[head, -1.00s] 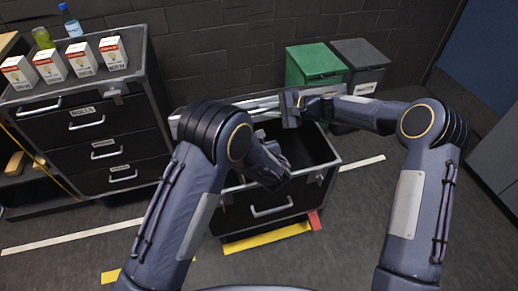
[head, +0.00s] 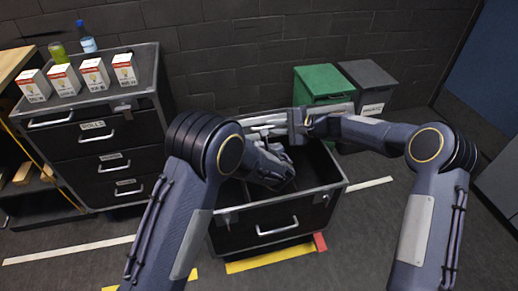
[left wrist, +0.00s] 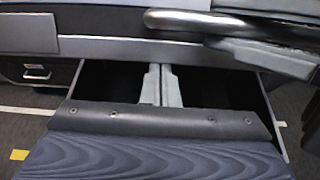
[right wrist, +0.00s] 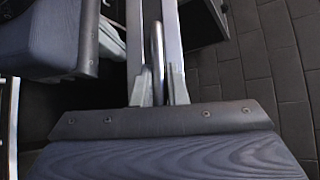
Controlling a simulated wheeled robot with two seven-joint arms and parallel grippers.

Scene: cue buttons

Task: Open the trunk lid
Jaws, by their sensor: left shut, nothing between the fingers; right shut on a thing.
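The trunk (head: 240,235) is a black, grey-rimmed box on the floor in the head view, with a handle (head: 278,226) on its front. Its dark inside shows. The grey lid (head: 262,121) is raised at the back of the box, seen nearly edge-on and partly hidden by my arms. My right gripper (head: 297,124) is at the lid; in the right wrist view its fingers (right wrist: 157,90) are shut around a metal bar (right wrist: 157,45). My left gripper (head: 284,152) is over the box opening; its fingers (left wrist: 160,82) are together and empty, below the lid's bar (left wrist: 225,22) in the left wrist view.
A black drawer cabinet (head: 105,165) stands at left with several boxes and bottles on top. A green bin (head: 322,85) and a grey bin (head: 368,80) stand behind the trunk at right, by the brick wall. Floor at right is clear.

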